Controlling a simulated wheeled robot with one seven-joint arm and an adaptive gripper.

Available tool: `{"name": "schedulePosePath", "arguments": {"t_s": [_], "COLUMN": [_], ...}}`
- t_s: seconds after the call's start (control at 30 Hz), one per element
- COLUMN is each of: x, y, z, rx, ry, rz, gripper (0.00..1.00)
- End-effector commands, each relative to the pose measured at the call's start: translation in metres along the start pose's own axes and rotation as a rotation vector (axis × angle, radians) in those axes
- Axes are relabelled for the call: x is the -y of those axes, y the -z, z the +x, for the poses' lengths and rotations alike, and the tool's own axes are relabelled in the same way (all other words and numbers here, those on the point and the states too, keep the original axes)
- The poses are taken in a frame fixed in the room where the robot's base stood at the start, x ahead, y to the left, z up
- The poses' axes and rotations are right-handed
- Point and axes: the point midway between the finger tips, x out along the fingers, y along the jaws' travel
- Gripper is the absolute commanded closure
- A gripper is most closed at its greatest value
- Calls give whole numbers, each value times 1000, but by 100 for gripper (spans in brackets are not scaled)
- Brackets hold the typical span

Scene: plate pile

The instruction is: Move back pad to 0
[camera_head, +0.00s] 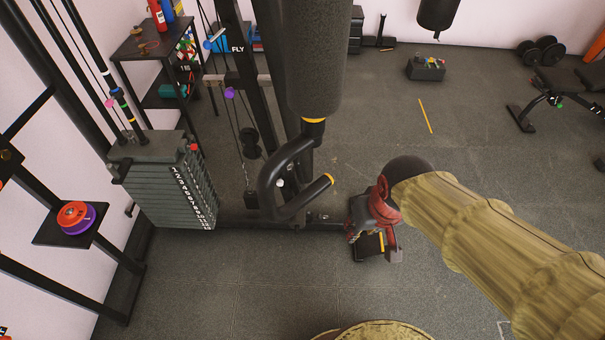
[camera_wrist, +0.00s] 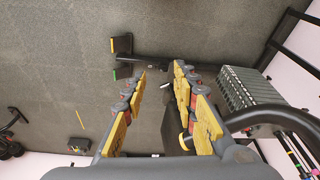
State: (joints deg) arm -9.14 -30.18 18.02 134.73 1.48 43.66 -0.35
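A large dark grey padded cylinder (camera_head: 318,55), which looks like the back pad, hangs at the top centre of the head view, with a yellow ring at its lower end. Below it is a bent black handle (camera_head: 275,175) with a yellow-ringed end. The handle also appears at the right of the wrist view (camera_wrist: 270,117). My gripper (camera_head: 375,238) is to the right of the handle, apart from it. In the wrist view, my gripper's yellow-padded fingers (camera_wrist: 160,76) are spread, with nothing clearly held between them. No scale or number for the pad is readable.
A numbered weight stack (camera_head: 165,180) stands at left; it also shows in the wrist view (camera_wrist: 250,88). A small shelf with red and purple discs (camera_head: 75,215) is at far left. A bench (camera_head: 560,85) stands at far right. The front floor is largely clear.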

Motion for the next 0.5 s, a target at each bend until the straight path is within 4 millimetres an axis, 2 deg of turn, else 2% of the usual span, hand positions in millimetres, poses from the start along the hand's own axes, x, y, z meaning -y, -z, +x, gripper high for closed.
{"name": "schedulePosePath", "arguments": {"t_s": [0.03, 0.17, 0.4, 0.5], "x": [6, 24, 68, 80], "y": [2, 17, 59, 75], "z": [23, 85, 249, 302], "rx": [21, 37, -92, -199], "ry": [6, 24, 50, 50], "rz": [-15, -48, -111, -125], "gripper": [71, 71, 71, 71]}}
